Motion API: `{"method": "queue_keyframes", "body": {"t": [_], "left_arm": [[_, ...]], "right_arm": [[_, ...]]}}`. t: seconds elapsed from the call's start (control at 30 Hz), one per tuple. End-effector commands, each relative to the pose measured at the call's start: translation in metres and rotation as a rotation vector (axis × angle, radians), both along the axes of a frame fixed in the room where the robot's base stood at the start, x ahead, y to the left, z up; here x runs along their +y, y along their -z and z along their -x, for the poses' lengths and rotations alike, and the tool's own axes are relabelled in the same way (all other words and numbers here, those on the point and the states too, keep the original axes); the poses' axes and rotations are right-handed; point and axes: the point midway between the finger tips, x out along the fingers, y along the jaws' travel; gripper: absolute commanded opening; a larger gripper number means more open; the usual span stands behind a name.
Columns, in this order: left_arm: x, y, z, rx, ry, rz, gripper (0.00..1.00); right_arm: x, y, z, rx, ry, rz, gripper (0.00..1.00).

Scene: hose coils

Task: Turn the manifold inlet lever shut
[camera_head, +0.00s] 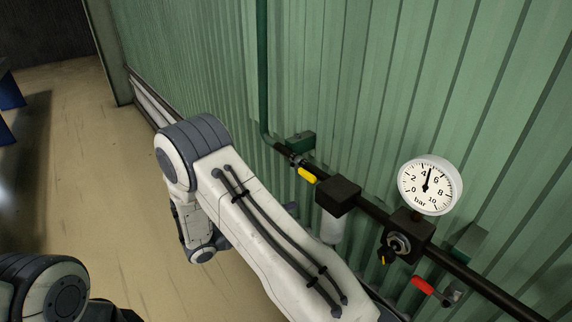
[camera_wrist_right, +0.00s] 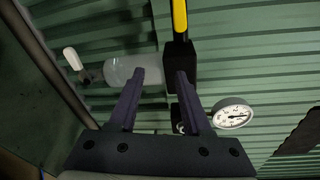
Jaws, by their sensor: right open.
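A yellow lever (camera_head: 307,175) sits on the dark wall pipe, just past the bend of the green riser, and lies roughly along the pipe. It also shows at the top of the right wrist view (camera_wrist_right: 180,14), beyond my fingertips. A red lever (camera_head: 423,285) sits further right, below the gauge. No label tells which is the inlet lever. My right gripper (camera_wrist_right: 160,74) is open, its two fingers apart in front of the dark block and clear bowl, with no lever between them. In the head view my right arm hides most of it. My left gripper is not clearly visible.
A white pressure gauge (camera_head: 430,185) reads about 5 bar above a regulator block (camera_head: 407,233). A dark filter block (camera_head: 338,195) with a clear bowl (camera_head: 331,227) hangs between the levers. The corrugated green wall (camera_head: 350,90) stands close behind. Floor (camera_head: 80,150) is open at left.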

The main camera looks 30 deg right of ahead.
Motion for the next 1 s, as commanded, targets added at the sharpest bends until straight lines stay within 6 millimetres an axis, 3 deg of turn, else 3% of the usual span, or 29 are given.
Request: {"method": "queue_keyframes", "body": {"t": [0.03, 0.2, 0.47, 1.0], "left_arm": [[0.0, -0.028, 0.0, 0.0, 0.0, 0.0, 0.5], [0.0, -0.049, 0.0, 0.001, 0.001, -0.001, 0.5], [0.0, -0.049, 0.0, 0.001, 0.001, -0.001, 0.5], [0.0, -0.044, 0.0, 0.001, 0.001, -0.001, 0.5]], "right_arm": [[-0.006, -0.021, -0.005, 0.063, -0.024, 0.031, 0.49], [-0.017, -0.03, -0.018, 0.202, -0.085, 0.099, 0.49], [-0.026, -0.028, -0.023, 0.242, -0.102, 0.12, 0.49], [-0.067, -0.028, -0.026, 0.238, -0.101, 0.117, 0.49]]}}
